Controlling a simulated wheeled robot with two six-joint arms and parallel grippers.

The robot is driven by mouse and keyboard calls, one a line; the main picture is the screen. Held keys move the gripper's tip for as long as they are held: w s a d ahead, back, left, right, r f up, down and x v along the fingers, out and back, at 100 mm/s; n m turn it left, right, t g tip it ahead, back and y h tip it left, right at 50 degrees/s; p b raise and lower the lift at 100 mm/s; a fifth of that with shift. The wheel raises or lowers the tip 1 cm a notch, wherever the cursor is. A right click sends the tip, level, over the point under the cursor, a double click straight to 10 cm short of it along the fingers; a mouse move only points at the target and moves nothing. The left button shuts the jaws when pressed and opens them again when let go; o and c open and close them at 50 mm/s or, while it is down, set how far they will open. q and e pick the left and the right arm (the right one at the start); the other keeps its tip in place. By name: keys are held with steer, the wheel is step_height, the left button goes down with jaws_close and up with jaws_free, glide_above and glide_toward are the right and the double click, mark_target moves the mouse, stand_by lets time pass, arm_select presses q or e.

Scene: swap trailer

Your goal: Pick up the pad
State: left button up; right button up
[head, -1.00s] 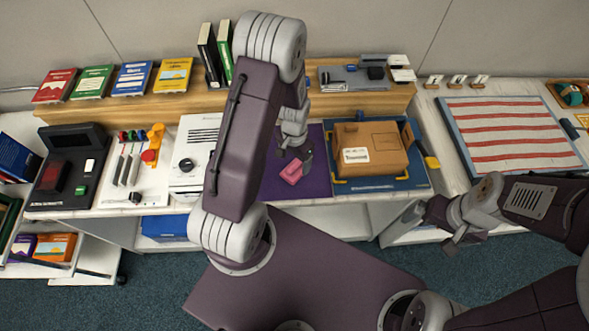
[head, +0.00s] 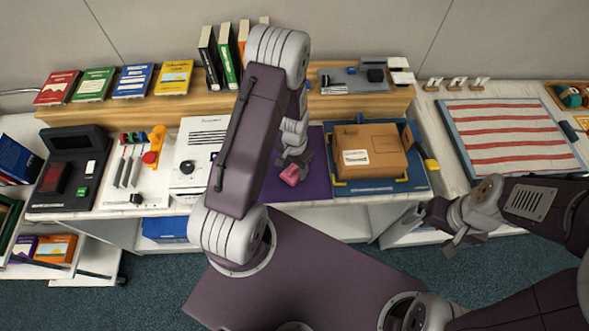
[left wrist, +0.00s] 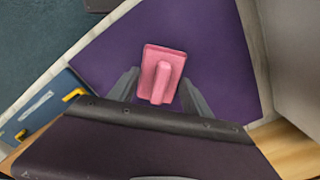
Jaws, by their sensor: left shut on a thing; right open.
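The pink pad (head: 290,175) has a raised ridge along its middle and is over the purple mat (head: 314,188). In the left wrist view the pad (left wrist: 162,72) lies between the two fingers of my left gripper (left wrist: 160,92), with the purple mat (left wrist: 215,45) behind it. My left gripper (head: 291,166) is shut on the pad. I cannot tell whether the pad touches the mat or is just above it. My right gripper (head: 446,232) is open and empty, in front of the bench at the right.
A cardboard box (head: 372,152) sits on a blue tray (head: 345,186) just right of the mat. A white panel with a black knob (head: 198,150) is to the left. Books (head: 173,76) stand on the wooden shelf behind. My left arm hides part of the bench.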

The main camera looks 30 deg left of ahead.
mark_target(295, 167)
arm_select(q)
step_height(295, 167, up, 9)
steer(key=shift+r, duration=0.3)
steer(key=d+r+n, duration=0.1)
steer(key=d+r, duration=0.1)
steer(key=d+r+n, duration=0.1)
steer(key=d+r, duration=0.1)
steer(key=shift+r+n, duration=0.2)
steer(key=shift+n, duration=0.1)
